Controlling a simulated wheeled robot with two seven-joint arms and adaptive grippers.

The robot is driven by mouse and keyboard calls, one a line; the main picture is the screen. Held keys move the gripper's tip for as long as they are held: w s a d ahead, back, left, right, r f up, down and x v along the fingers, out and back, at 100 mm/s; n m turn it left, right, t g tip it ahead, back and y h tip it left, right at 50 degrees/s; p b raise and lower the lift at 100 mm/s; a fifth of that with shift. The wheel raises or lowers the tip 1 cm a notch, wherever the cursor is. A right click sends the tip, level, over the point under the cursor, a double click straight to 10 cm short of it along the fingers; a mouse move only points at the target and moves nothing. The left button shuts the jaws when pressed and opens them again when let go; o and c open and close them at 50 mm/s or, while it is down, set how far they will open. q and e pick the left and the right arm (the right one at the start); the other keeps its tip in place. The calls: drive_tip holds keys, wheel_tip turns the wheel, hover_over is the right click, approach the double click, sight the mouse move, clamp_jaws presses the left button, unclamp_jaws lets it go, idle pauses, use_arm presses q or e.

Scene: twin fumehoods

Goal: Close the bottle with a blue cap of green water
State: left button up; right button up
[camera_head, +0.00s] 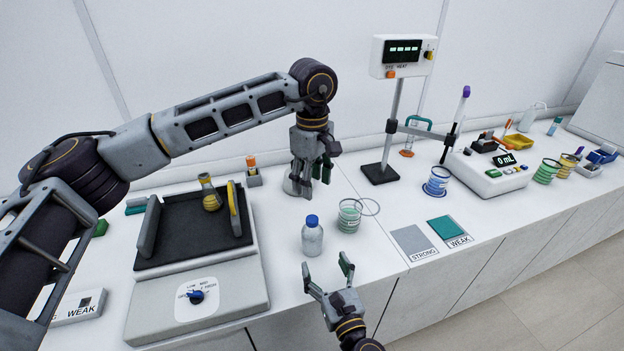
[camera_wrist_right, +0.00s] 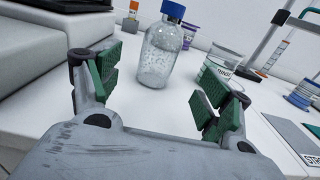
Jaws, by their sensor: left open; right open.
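A clear bottle (camera_head: 312,240) with a blue cap (camera_head: 312,220) on its top stands upright on the white bench. The right wrist view shows the bottle (camera_wrist_right: 160,55) and its cap (camera_wrist_right: 173,12) larger. Its contents look colourless and speckled; I cannot make out green water, nor how tight the cap is. My right gripper (camera_head: 328,268) is open and empty in front of the bottle. In the wrist view the bottle stands beyond its green-padded fingers (camera_wrist_right: 157,85), apart from them.
A green-marked beaker (camera_head: 349,217) stands just right of the bottle. A shaker (camera_head: 192,257) holding a yellow flask (camera_head: 209,195) is on the left. A stand base (camera_head: 380,174), a blue-marked beaker (camera_head: 436,182) and mats (camera_head: 412,241) lie to the right.

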drive_tip(key=shift+v, duration=1.1)
drive_tip(key=shift+r, duration=0.1)
wheel_tip(320, 180, up, 9)
drive_tip(key=p, duration=0.9)
drive_tip(key=shift+r+p, duration=0.45)
drive_tip(key=shift+p, duration=0.1)
